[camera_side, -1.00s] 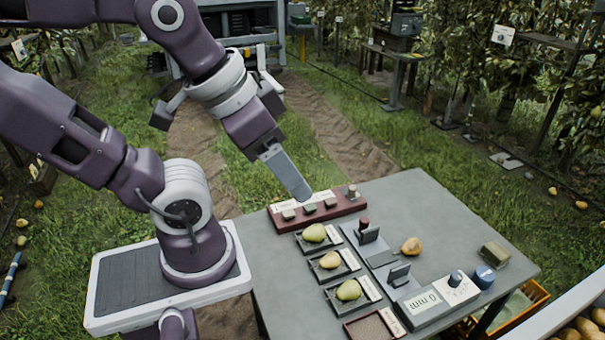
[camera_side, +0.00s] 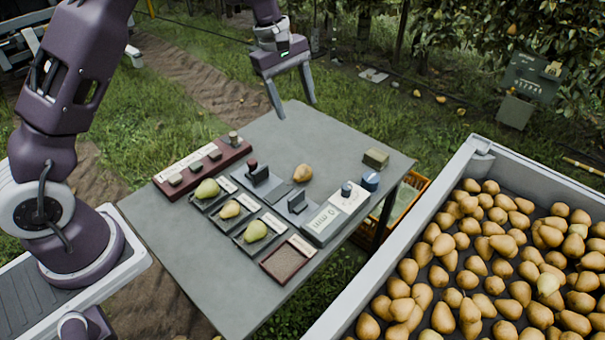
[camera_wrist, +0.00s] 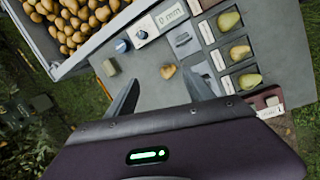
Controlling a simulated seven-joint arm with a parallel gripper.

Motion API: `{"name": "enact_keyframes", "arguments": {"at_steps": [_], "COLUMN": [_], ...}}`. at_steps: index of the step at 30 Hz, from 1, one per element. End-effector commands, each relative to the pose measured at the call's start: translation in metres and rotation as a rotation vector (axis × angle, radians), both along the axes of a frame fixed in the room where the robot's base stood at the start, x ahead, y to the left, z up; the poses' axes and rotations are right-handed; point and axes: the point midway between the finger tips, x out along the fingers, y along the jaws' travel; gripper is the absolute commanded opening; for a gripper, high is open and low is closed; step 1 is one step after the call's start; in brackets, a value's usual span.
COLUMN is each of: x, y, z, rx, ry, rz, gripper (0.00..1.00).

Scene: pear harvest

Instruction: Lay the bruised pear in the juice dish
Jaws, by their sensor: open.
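A lone brown-orange pear (camera_side: 302,173) lies on the table beside a grey measuring device; it also shows in the wrist view (camera_wrist: 168,71). I cannot make out a bruise. Three dark dishes hold one pear each: a green one (camera_side: 206,189), a yellowish one (camera_side: 230,210) and a green one (camera_side: 256,231). A red-rimmed square dish (camera_side: 287,260) with a brown textured floor holds no pear. The dish labels are too small to read, so I cannot tell which is the juice dish. My gripper (camera_side: 297,110) is open and empty, raised above the table's far side.
A red-brown rack (camera_side: 203,166) with several small blocks stands at the left. A white display box (camera_side: 330,221), a blue knob (camera_side: 370,181) and an olive block (camera_side: 376,158) are at the right. A large bin (camera_side: 375,267) of pears stands beyond the right edge.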

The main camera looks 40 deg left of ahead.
Motion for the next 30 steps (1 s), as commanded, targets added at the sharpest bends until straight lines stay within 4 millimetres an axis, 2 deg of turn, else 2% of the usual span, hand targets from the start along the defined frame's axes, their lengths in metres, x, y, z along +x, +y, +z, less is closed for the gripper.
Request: {"name": "enact_keyframes", "arguments": {"at_steps": [1,3,6,9,17,22,25,30], "x": [0.016,0.032,0.043,0.046,0.045,0.043,0.043,0.044], "y": [0.009,0.019,0.027,0.03,0.026,0.021,0.02,0.02], "z": [-0.041,-0.091,-0.147,-0.179,-0.218,-0.25,-0.259,-0.259], "rx": [0.016,0.037,0.065,0.08,0.084,0.085,0.085,0.084], "ry": [0.049,0.097,0.143,0.168,0.178,0.179,0.177,0.175], "rz": [0.064,0.151,0.232,0.27,0.281,0.279,0.28,0.28], "gripper": [0.61,0.61,0.61,0.61,0.61,0.61,0.61,0.61]}}
